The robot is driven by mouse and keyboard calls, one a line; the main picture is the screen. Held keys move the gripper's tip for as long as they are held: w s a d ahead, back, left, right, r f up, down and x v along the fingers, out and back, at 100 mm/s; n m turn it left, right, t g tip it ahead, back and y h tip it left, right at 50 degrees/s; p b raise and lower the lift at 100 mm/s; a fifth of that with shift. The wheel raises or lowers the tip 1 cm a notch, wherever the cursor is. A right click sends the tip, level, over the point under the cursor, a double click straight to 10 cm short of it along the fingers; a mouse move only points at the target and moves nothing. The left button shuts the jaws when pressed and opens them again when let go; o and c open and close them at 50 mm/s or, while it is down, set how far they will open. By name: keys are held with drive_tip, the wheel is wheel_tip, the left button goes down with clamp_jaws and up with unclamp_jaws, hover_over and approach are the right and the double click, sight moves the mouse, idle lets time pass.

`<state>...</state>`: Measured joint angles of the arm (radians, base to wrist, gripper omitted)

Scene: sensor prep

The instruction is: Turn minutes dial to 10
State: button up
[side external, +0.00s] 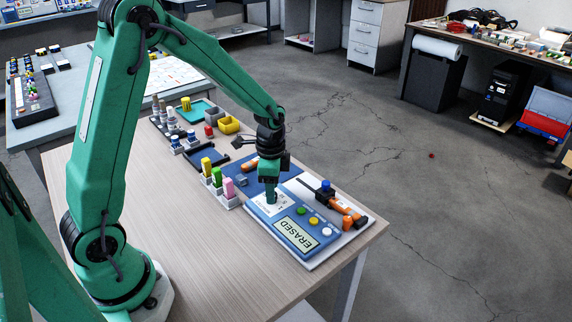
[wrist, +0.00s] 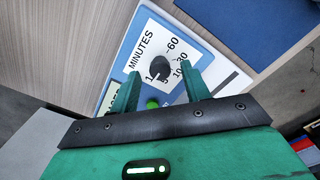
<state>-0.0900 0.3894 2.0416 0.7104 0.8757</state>
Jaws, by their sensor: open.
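The minutes dial is a black knob (wrist: 160,67) on a white scale plate (wrist: 150,48), printed MINUTES with numbers including 10, 30 and 60. Its light pointer mark faces the lower part of the scale, near the 1 and 5; the exact setting is unclear. My gripper (wrist: 161,76) is open, with one finger on each side of the knob in the wrist view; contact is not visible. In the side external view, my gripper (side external: 271,197) points down over the plate and hides the knob.
Green (side external: 301,210), yellow (side external: 313,221) and white (side external: 327,231) buttons are on the panel. Right of it lies an orange-and-black tool (side external: 345,208). Left stand yellow, green and pink-topped items in a holder (side external: 228,199). The front-left tabletop (side external: 200,255) is clear.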

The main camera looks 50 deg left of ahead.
drive_tip(key=shift+f, duration=0.35)
drive_tip(key=shift+c, duration=0.5)
drive_tip(key=c, duration=0.9)
